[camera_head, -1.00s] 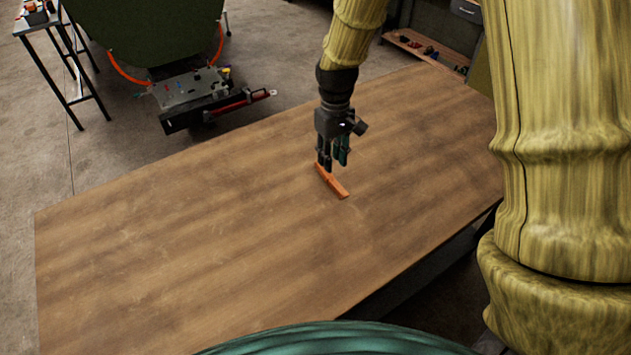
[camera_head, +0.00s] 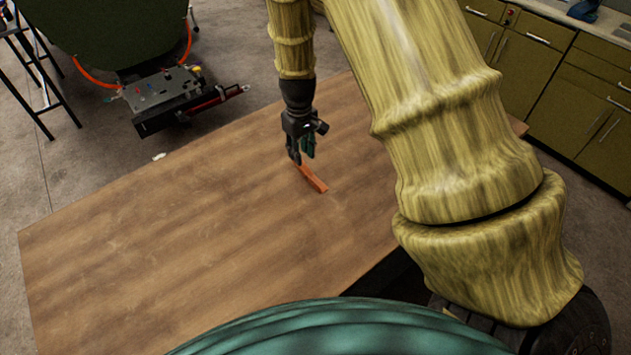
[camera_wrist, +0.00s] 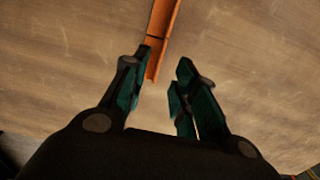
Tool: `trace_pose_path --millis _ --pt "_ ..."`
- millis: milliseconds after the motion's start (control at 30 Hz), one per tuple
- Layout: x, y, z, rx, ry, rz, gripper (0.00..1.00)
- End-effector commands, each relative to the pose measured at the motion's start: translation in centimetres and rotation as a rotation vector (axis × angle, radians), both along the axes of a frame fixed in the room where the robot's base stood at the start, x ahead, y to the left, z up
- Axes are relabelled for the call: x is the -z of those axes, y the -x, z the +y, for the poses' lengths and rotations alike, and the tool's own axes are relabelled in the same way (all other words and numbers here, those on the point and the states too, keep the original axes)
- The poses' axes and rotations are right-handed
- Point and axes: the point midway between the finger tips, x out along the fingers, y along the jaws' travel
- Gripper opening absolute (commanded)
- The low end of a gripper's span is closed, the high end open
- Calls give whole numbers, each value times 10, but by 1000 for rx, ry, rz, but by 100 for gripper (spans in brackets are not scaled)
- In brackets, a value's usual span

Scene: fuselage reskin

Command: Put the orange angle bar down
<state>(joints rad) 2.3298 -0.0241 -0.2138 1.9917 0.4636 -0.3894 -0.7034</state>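The orange angle bar (camera_head: 313,180) lies on the wooden table top (camera_head: 170,240), long and narrow, slanting down to the right in the head view. My gripper (camera_head: 300,160) is at the bar's upper-left end, pointing down. In the wrist view, the bar (camera_wrist: 163,40) runs up from between the fingertips to the top edge. My gripper's fingers (camera_wrist: 165,72) are apart, with a clear gap on the right side of the bar. The left fingertip overlaps the bar's left edge in the picture; I cannot tell whether it touches.
The table is otherwise bare, with wide free room to the left of the bar. A dark unit with a grey top (camera_head: 165,100) stands on the floor beyond the table. Olive cabinets (camera_head: 555,90) stand at the upper right. My arm covers the table's right part.

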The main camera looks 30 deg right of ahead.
Motion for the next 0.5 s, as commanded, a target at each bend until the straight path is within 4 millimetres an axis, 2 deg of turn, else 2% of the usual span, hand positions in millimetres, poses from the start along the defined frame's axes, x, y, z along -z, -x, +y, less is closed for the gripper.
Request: trace_pose_path --millis 333,500 --pt "13 0 1 0 0 0 29" --pt "28 2 1 1 -1 2 29"
